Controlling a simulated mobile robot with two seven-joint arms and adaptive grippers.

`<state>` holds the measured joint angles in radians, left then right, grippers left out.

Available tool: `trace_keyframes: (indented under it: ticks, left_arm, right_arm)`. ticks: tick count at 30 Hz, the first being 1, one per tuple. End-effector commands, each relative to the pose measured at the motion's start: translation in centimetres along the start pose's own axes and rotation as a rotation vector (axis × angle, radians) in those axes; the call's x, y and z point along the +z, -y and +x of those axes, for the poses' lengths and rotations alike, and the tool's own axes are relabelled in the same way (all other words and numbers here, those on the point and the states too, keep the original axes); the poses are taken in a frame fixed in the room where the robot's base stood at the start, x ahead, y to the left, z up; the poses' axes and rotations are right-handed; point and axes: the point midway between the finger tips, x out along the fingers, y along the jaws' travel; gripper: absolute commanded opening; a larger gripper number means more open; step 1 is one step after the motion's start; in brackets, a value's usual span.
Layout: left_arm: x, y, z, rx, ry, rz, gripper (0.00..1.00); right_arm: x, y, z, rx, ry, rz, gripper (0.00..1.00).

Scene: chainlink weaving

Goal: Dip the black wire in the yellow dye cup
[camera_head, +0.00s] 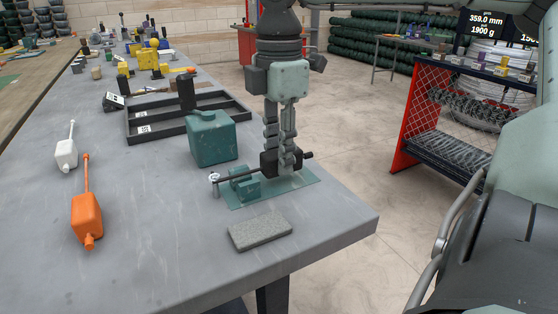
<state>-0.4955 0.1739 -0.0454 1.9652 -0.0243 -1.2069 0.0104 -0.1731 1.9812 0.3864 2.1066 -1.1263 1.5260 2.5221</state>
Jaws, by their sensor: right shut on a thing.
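My right gripper (283,163) points down over the near bench. Its fingers are closed on a black block (269,164) on a thin dark rod (232,177). The rod runs across a small teal fixture (245,187) on a teal plate. I cannot tell whether the rod is the black wire. A small yellowish cup (503,69) stands among other small cups on the red-sided rack at right; it is too small to tell whether it holds dye. My left gripper is not in view.
A teal can (211,137) stands left of the fixture, and a grey block (260,231) lies in front. An orange bottle (87,215), a white bottle (66,154) and a black divided tray (150,131) are on the bench (160,260). Floor separates bench and rack (415,115).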

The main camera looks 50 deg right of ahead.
Motion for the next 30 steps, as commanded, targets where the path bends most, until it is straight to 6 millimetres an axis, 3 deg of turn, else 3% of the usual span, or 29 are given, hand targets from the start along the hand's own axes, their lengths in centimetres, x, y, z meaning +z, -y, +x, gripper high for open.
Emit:
trace_keyframes:
  ticks: [5, 18, 24, 30]
  left_arm:
    - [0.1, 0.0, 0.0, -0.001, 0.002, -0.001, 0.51]
    - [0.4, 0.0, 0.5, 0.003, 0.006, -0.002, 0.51]
    - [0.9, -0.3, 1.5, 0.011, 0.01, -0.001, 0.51]
    - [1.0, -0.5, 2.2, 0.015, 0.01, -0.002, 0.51]
  right_arm:
    - [0.0, -0.1, -4.3, 0.009, 0.001, 0.001, 0.0]
    - [-0.1, 0.0, -19.2, 0.006, 0.001, 0.002, 0.0]
    - [-0.1, 0.0, -23.6, 0.003, 0.0, 0.0, 0.0]
    - [-0.1, 0.0, -25.8, 0.0, 0.0, -0.002, 0.0]
